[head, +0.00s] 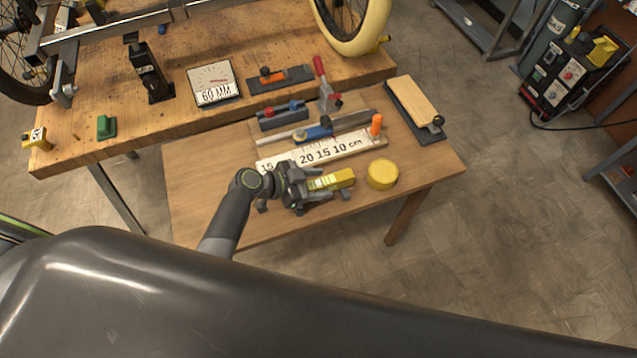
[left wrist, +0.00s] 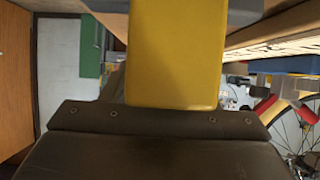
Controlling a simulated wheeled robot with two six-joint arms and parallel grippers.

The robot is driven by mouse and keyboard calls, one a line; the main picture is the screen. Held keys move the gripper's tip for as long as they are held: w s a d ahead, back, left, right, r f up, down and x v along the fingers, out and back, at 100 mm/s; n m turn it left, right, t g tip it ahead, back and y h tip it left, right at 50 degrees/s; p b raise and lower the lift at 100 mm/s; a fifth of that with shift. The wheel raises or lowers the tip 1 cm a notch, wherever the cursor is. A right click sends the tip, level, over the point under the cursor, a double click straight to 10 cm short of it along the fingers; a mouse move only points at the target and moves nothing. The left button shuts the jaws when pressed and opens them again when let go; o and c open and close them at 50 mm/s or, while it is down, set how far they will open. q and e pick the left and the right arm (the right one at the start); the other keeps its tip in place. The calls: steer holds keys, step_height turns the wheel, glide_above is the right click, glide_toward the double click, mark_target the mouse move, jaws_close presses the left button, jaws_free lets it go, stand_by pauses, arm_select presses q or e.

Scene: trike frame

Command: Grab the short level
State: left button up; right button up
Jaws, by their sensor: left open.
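The short level (head: 338,179) is a yellow bar with a pale marked strip, lying near the front of the lower wooden table. My left gripper (head: 313,187) is low over the table at the level's left end, its jaws open around that end. In the left wrist view the level (left wrist: 178,55) fills the upper middle as a plain yellow block, with grey finger parts on both sides at the top edge. I cannot tell whether a finger touches it. The left end of the level is partly hidden by the gripper. My right gripper is not in view.
A round yellow object (head: 382,175) stands just right of the level. Behind are a white ruler board (head: 327,149), an orange peg (head: 376,125) and a blue tool (head: 314,131). A sanding-block-like piece (head: 413,101) lies at right. The table's front right is bare.

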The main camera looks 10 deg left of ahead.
arm_select(q)
steer(key=shift+d+f, duration=0.1)
jaws_close()
stand_by(0.4)
